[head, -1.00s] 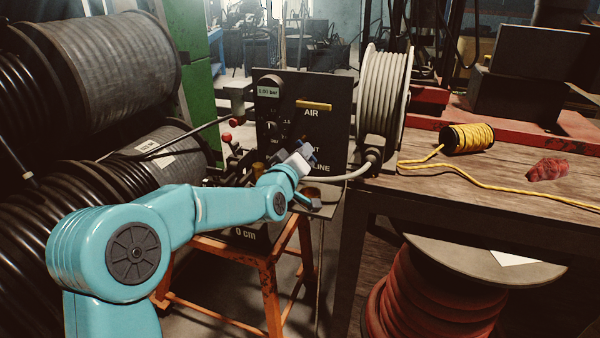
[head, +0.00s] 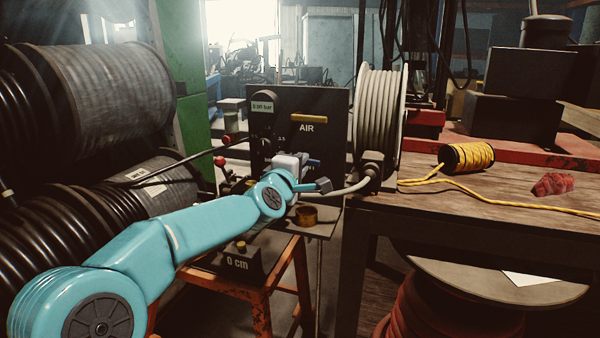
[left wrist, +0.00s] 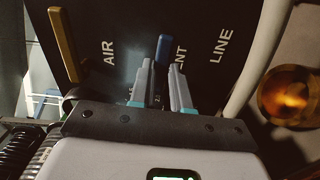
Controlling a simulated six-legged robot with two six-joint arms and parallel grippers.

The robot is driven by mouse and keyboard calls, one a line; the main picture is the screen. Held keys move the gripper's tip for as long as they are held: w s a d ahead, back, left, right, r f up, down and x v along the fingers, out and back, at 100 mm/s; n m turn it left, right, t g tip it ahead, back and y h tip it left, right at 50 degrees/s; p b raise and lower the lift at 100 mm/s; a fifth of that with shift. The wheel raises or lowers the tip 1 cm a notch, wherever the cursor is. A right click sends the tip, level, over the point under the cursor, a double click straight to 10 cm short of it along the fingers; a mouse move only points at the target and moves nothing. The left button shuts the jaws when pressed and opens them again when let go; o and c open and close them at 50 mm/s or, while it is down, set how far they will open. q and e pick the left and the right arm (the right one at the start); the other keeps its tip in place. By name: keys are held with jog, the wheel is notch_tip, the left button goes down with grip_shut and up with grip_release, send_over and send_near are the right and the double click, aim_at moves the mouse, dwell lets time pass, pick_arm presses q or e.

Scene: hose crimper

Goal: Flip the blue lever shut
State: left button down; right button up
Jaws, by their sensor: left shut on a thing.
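The blue lever (head: 314,162) sits on the dark panel (head: 340,108), below the yellow lever (head: 309,119) marked AIR. In the head view its blue end pokes out to the right of my left gripper (head: 293,162), lying about level like the yellow lever. In the left wrist view the blue lever (left wrist: 162,47) shows at the tips of my left gripper's fingers (left wrist: 162,70), which are shut on it. Its base is hidden between the fingers, and the gripper covers part of the lettering beside it. My right gripper is not in view.
A hose reel (head: 381,112) stands right of the panel, its pale hose (head: 347,190) curving close to my gripper. A brass cup (head: 307,215) sits just below. Red-knobbed levers (head: 220,161) stick out at the left. Large hose drums (head: 95,85) crowd the left side.

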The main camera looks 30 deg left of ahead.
pick_arm(q)
jog(key=shift+a+r+n, duration=0.1)
jog(key=shift+n, duration=0.3)
jog(key=c, duration=1.1)
grip_release()
jog(key=shift+s+a, duration=0.1)
jog(key=shift+s, duration=0.05)
jog(key=v, duration=1.6)
jog(key=shift+d+b, duration=0.3)
